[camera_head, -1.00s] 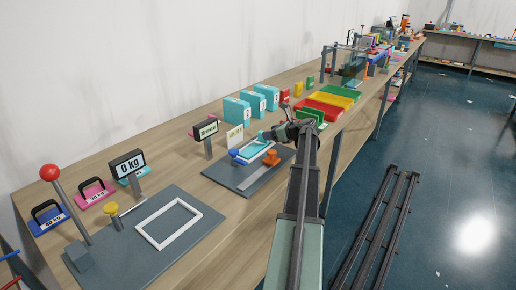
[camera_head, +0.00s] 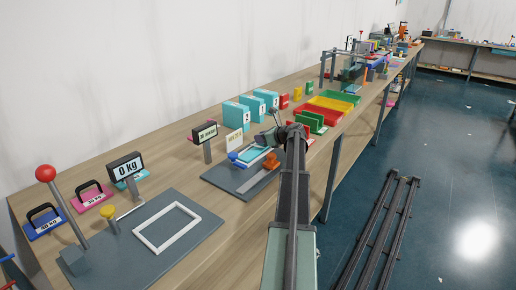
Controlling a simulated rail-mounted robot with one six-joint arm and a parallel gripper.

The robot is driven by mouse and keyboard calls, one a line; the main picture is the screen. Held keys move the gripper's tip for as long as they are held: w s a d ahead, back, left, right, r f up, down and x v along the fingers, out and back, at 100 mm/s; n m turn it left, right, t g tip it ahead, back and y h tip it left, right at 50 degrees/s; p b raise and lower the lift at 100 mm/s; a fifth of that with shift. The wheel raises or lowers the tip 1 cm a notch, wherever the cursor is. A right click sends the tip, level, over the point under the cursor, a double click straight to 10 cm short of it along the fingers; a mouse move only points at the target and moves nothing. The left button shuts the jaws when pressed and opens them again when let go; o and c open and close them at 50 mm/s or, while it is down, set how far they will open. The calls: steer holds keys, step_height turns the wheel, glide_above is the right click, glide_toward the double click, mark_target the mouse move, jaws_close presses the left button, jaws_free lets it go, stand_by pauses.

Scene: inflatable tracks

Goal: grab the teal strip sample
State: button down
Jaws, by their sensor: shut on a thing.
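A grey test plate (camera_head: 222,182) lies on the bench, with a blue clamp (camera_head: 236,158), an orange clamp (camera_head: 271,160) and a flat teal area in a pale frame (camera_head: 252,154) between them. My gripper (camera_head: 263,138) is just above and behind this area, at the end of my arm. It is shut on a small teal piece, which looks like the teal strip sample (camera_head: 258,140). The piece is very small here and partly hidden by the jaws, so I cannot tell its full outline or whether it touches the plate.
A display on a post (camera_head: 205,134) and a cream sign (camera_head: 234,142) stand left of my gripper. Teal boxes (camera_head: 237,115) stand behind it. Green, red and yellow trays (camera_head: 325,108) lie to the right. A large scale plate (camera_head: 150,250) is in front.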

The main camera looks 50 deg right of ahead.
steer(key=shift+r, duration=0.1)
step_height(320, 180, up, 20)
steer(key=p, duration=2)
